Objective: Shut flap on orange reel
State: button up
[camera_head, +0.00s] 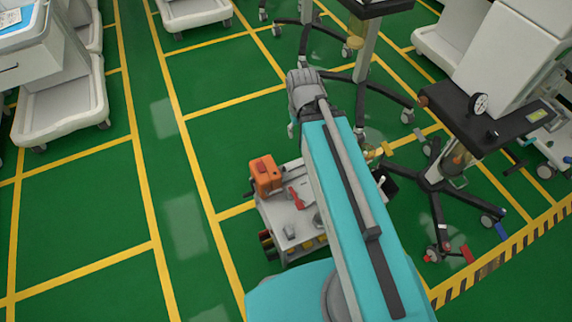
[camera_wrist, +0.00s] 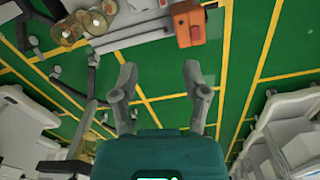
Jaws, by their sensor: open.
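The orange reel (camera_head: 265,176) is a boxy orange unit on the back left corner of a small grey cart, left of my arm in the head view. A darker red patch shows on its top; I cannot tell whether this is the flap or how the flap stands. In the wrist view the orange reel (camera_wrist: 188,24) is at the top, beyond my fingertips and slightly right of centre. My gripper (camera_wrist: 159,72) is open and empty, its two fingers apart and not touching the reel.
The grey cart (camera_head: 282,222) carries a red tool (camera_head: 297,198) and small parts. A wheeled stand (camera_head: 432,180) with a black tray is at right. White carts (camera_head: 62,105) stand at far left. Green floor (camera_head: 85,210) left of the cart is clear.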

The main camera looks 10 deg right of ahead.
jog(key=shift+w+a, duration=0.2)
jog(key=shift+a, duration=0.05)
jog(key=shift+a, duration=0.1)
jog(key=shift+f, duration=0.15)
jog(key=n+b, duration=1.4)
jog(key=b, duration=1.8)
send_over(284, 168)
notch_tip(284, 168, down, 32)
jog(key=shift+t, duration=0.3)
jog(key=shift+s+a, duration=0.1)
jog(key=f+b, duration=1.3)
jog(key=b, duration=0.1)
jog(key=shift+w+f, duration=0.3)
